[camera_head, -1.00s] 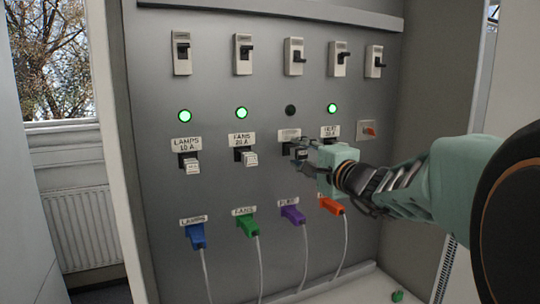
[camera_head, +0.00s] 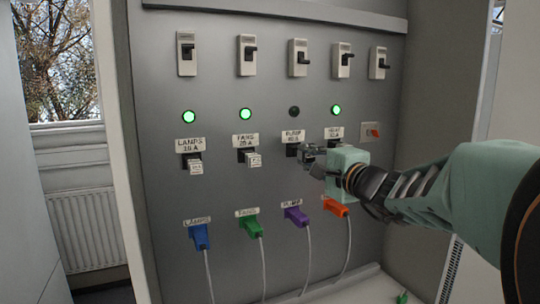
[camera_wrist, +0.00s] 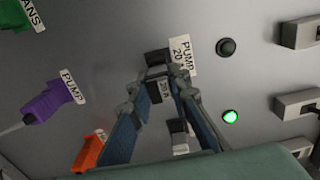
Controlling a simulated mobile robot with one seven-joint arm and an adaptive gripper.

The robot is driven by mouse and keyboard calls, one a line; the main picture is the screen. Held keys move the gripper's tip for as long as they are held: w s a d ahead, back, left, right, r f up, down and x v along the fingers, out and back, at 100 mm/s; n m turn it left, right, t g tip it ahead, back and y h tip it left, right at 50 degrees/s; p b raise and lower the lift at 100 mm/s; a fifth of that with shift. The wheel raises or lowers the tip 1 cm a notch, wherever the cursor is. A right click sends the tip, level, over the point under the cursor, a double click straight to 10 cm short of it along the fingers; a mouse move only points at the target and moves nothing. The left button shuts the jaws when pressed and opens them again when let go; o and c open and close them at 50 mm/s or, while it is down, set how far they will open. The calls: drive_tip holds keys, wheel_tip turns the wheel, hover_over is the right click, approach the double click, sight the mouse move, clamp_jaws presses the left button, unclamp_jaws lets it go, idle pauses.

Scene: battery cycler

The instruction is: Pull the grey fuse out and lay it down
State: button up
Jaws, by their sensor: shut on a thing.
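The grey fuse (camera_wrist: 166,88) is between my gripper's two fingers in the wrist view, with a rating mark on its face. My gripper (camera_head: 308,156) is shut on it, just in front of the panel. The dark PUMP socket (camera_head: 292,149) shows just left of the fingers in the head view and above the fuse in the wrist view (camera_wrist: 158,57). The fuse's inner end is close to the socket; I cannot tell if they still touch. In the head view the fingers mostly hide the fuse.
The LAMPS fuse (camera_head: 195,165) and FANS fuse (camera_head: 253,159) sit left. The HEAT fuse (camera_wrist: 180,140) is close beside my fingers. Coloured plugs, including the purple PUMP plug (camera_head: 295,215), hang below with cables. The PUMP lamp (camera_head: 294,111) is dark. A pale ledge (camera_head: 345,288) lies below.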

sight(310, 156)
drive_tip(key=shift+b+v, duration=0.55)
drive_tip(key=shift+v, duration=1.6)
drive_tip(key=shift+a+r, duration=0.1)
drive_tip(key=shift+r, duration=0.05)
drive_tip(key=shift+w, duration=0.15)
